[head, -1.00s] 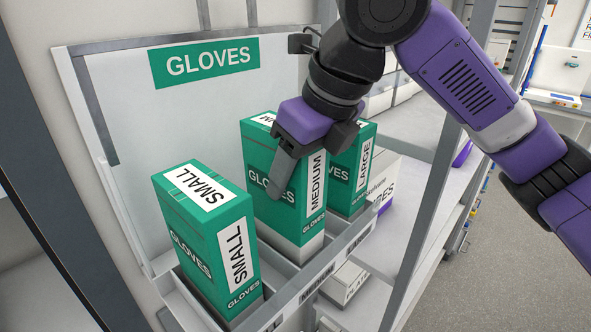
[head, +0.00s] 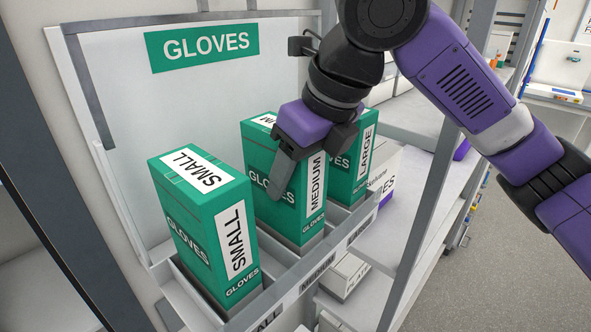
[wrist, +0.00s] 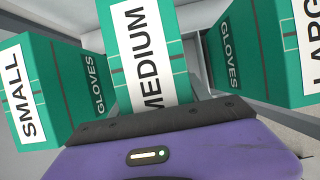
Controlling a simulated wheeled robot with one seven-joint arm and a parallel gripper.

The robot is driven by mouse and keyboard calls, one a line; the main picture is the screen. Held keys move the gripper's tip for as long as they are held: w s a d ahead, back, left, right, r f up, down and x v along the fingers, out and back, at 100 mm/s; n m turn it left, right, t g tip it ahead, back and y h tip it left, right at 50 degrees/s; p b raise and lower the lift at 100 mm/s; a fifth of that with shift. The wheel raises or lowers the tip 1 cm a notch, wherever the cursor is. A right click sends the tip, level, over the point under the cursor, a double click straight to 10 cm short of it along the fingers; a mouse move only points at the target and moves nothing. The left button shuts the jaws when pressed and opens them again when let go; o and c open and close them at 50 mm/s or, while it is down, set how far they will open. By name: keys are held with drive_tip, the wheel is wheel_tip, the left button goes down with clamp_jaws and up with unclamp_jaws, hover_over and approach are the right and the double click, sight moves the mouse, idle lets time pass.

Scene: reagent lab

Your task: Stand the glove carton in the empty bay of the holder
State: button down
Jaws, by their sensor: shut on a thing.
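The green MEDIUM glove carton (head: 313,196) is upright in the middle bay of the holder (head: 283,285), between two other cartons. My gripper (head: 281,172) is shut on the MEDIUM carton from the front side, with one dark finger showing along its face. The wrist view shows the MEDIUM label (wrist: 146,60) right in front of my gripper. The carton's lower part is down behind the holder's front rail; its base is hidden, so I cannot tell if it touches the bay floor.
The SMALL carton (head: 207,235) stands in the left bay and the LARGE carton (head: 362,165) in the right bay, both close beside. A GLOVES sign (head: 202,48) is on the back panel. A grey shelf post (head: 432,205) stands to the right. White boxes (head: 345,275) lie below.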

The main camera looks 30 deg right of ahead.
drive_tip(key=shift+c, duration=2.2)
unclamp_jaws()
drive_tip(key=v, duration=0.8)
